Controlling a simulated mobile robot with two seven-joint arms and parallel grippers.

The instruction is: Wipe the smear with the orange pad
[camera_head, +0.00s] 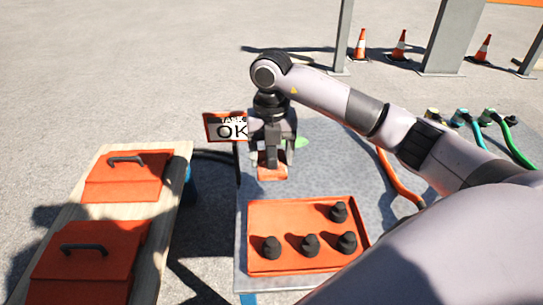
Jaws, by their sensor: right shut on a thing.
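My right gripper (271,160) points down over the left part of the grey table and is shut on the orange pad (272,174). The pad is at or just above the table surface; I cannot tell whether it touches. A green patch (302,142), which looks like the smear, shows on the table just right of and behind the gripper. Part of it may be hidden by the gripper. My left gripper is not in view.
An orange tray (290,213) with several black knobs lies in front of the pad. A wooden bench (178,170) with two orange lidded boxes is at left. Coloured cables (508,140) lie at right.

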